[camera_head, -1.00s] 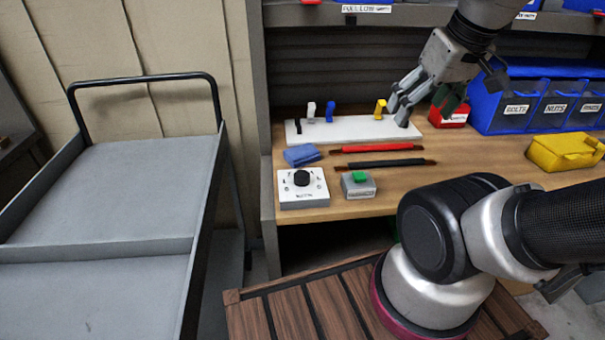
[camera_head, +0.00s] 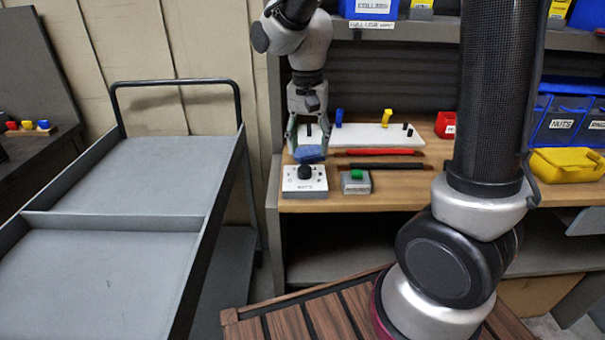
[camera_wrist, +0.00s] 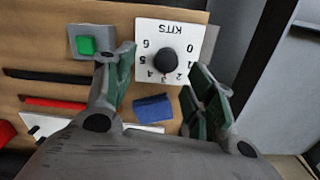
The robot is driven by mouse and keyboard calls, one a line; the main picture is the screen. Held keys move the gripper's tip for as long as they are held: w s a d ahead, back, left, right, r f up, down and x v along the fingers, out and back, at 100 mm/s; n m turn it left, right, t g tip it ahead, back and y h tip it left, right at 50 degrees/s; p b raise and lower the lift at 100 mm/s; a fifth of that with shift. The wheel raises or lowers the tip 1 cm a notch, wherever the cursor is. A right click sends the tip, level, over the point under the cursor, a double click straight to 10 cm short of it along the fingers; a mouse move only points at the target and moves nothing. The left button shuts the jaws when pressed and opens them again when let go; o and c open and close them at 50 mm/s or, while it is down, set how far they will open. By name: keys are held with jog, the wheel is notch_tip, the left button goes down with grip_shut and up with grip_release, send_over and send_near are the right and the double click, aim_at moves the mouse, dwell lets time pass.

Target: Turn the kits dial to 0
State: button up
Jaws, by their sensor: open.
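The kits dial is a round black knob (camera_head: 305,171) on a white plate (camera_head: 305,190) at the workbench's front left corner. In the wrist view the knob (camera_wrist: 166,62) sits on the plate, whose KITS label (camera_wrist: 163,28) appears upside down. Digits ring the knob, with 0 at its right side in that view. I cannot tell which digit the knob points to. My gripper (camera_head: 308,142) is open above and behind the dial, its fingers pointing down. In the wrist view its fingers (camera_wrist: 163,72) appear on either side of the knob, apart from it.
A blue block (camera_wrist: 152,108) lies beside the plate, between my fingers in the wrist view. A grey box with a green button (camera_head: 356,177) stands right of the dial. Red (camera_head: 378,152) and black (camera_head: 385,166) rods lie farther right. A grey cart (camera_head: 110,220) stands left.

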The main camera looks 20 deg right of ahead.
aim_at(305, 168)
jog(key=shift+w+a+r+m, duration=0.3)
jog(key=shift+w+r+m, duration=0.1)
jog(key=shift+m, duration=0.9)
jog(key=shift+a+m, duration=0.1)
jog(key=shift+m, duration=0.3)
jog(key=shift+f, duration=0.25)
notch_tip(305, 168, down, 7)
jog(key=shift+f, duration=0.15)
jog(key=shift+c, duration=0.5)
jog(key=c, duration=1)
